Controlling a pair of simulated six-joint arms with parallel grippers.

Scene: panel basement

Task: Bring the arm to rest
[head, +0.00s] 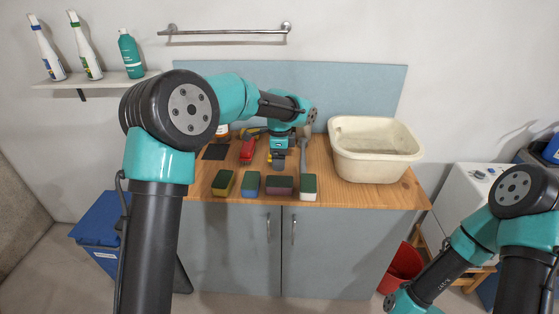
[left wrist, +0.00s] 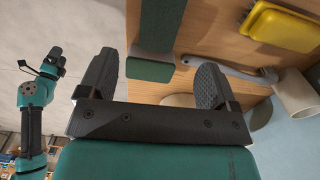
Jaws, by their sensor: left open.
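My left gripper (head: 278,163) hangs over the wooden worktop, behind the row of sponges. In the left wrist view its two dark fingers (left wrist: 158,88) stand wide apart with nothing gripped between them. A green-faced block (left wrist: 150,68) and a grey handled tool (left wrist: 228,68) show beyond the fingers, apart from them as far as I can tell. My right arm (head: 455,262) bends down at the lower right.
Several sponges (head: 250,184) line the front of the worktop (head: 375,196). A red brush (head: 247,151) lies left of the gripper, a cream basin (head: 375,165) stands to the right. A yellow-backed brush (left wrist: 272,26) and a pale cup (left wrist: 294,92) show in the wrist view. A red bucket (head: 402,268) is below.

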